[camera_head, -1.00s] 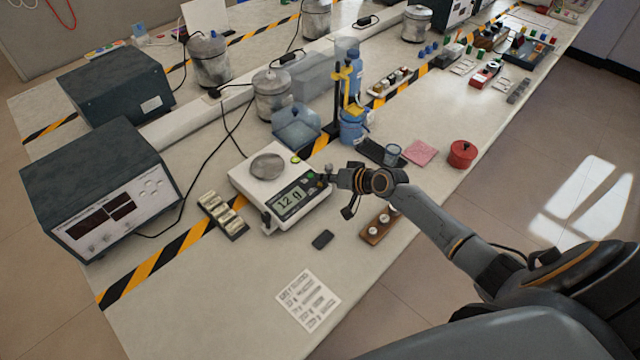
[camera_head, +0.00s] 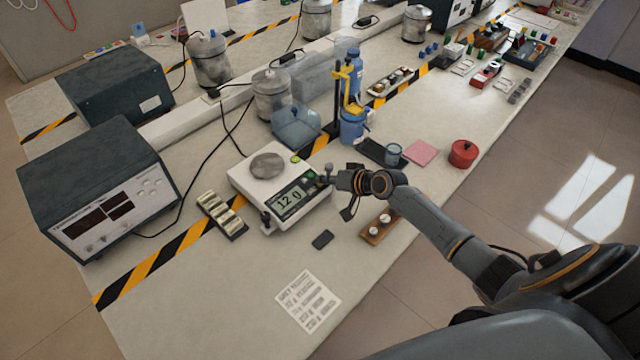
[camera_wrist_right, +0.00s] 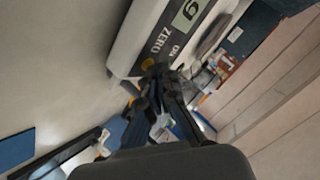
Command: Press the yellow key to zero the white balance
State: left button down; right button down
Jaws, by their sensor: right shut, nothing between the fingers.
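The white balance (camera_head: 248,188) stands on the bench with a round grey pan (camera_head: 267,166) on top. Its lit display (camera_head: 288,199) seems to read 12.0, and a green key (camera_head: 309,175) shows on its panel. In the right wrist view the yellow key (camera_wrist_right: 147,64) lies beside the printed word ZERO; I cannot make it out in the head view. My right gripper (camera_head: 329,172) is shut and empty at the right end of the panel. In the wrist view its fingertips (camera_wrist_right: 158,72) are close beside the yellow key; I cannot tell whether they touch it. My left gripper is out of view.
A weight rack (camera_head: 222,214) stands left of the balance, a dark small block (camera_head: 322,239) in front. A wooden weight holder (camera_head: 378,228) sits below my right wrist. The front bench is mostly clear.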

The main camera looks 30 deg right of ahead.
jog(key=shift+f, duration=0.15)
dwell(0.3)
jog(key=shift+s+r+p, duration=0.15)
jog(key=shift+r+p, duration=0.5)
jog(key=shift+r, duration=0.15)
jog(key=r+p, duration=0.3)
jog(key=s+r+p, duration=0.1)
jog(key=shift+d+r, duration=0.2)
jog(key=shift+r, duration=0.2)
jog(key=shift+w, duration=0.1)
dwell(0.4)
